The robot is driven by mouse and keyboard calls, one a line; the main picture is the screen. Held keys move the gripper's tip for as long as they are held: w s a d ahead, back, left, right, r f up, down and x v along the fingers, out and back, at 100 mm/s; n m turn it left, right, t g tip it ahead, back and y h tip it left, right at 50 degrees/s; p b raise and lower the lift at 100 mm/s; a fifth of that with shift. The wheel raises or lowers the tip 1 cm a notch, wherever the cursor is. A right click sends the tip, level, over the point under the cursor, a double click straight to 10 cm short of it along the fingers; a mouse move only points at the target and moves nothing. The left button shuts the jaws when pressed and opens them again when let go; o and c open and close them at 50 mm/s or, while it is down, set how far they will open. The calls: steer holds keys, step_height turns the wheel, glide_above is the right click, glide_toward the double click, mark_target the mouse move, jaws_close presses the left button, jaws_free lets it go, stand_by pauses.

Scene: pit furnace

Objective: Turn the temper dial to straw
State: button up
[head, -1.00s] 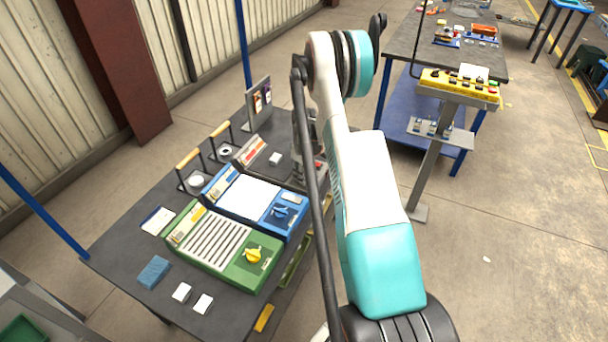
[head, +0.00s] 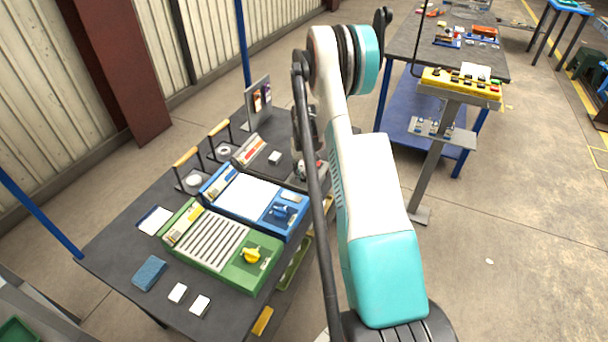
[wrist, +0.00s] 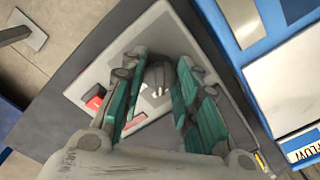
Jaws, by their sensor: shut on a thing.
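A dark grey knob (wrist: 160,76), which looks like the temper dial, stands on a light grey panel (wrist: 205,45) in the wrist view. The teal fingers of my gripper (wrist: 156,92) are on either side of it, closed on it. White marks show at the knob's near end; I cannot read which setting it points to. My arm hides the dial there.
A blue unit with a blue knob (head: 284,211) and a green unit with a yellow knob (head: 252,255) stand beside it on the dark table (head: 115,268). An upright display stand (head: 258,103) is behind. A yellow control box (head: 460,88) stands right.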

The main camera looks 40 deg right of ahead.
mark_target(304, 173)
steer(key=shift+m, duration=0.3)
steer(key=o, duration=1.1)
steer(key=shift+c, duration=0.2)
steer(key=shift+r, duration=0.1)
step_height(304, 173, up, 12)
